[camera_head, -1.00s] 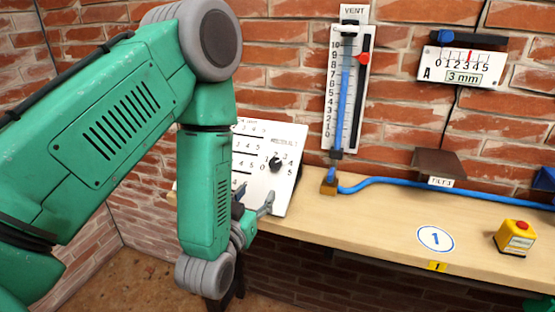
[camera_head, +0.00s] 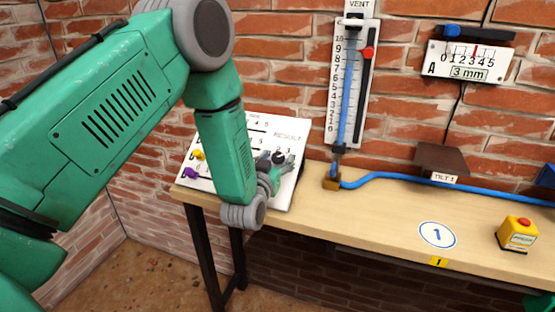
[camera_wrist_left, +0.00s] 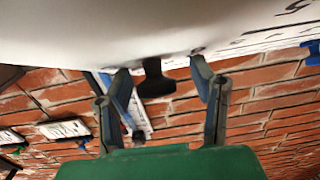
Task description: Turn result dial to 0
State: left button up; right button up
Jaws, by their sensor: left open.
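The white panel (camera_head: 296,127) leans on the left end of the bench, with the label RESULT near its right side. The result dial (camera_head: 278,157) is a small black knob below that label, partly hidden by my left gripper (camera_head: 281,172). In the left wrist view the black dial (camera_wrist_left: 154,80) stands between the two spread fingertips of the left gripper (camera_wrist_left: 161,75), with a gap on each side. The gripper is open and holds nothing. The dial's pointer and most numbers around it are hidden. My right gripper is not in view.
Yellow (camera_head: 198,154) and purple (camera_head: 190,173) knobs sit at the panel's left. A vent gauge (camera_head: 348,85) with a blue tube (camera_head: 400,180) is right of the panel. A yellow box with a red button (camera_head: 517,234) stands on the bench (camera_head: 380,215). The bench middle is mostly clear.

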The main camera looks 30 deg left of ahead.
pick_arm(q)
jog(key=shift+d, duration=0.15)
jog(key=shift+d, duration=0.15)
grip_shut()
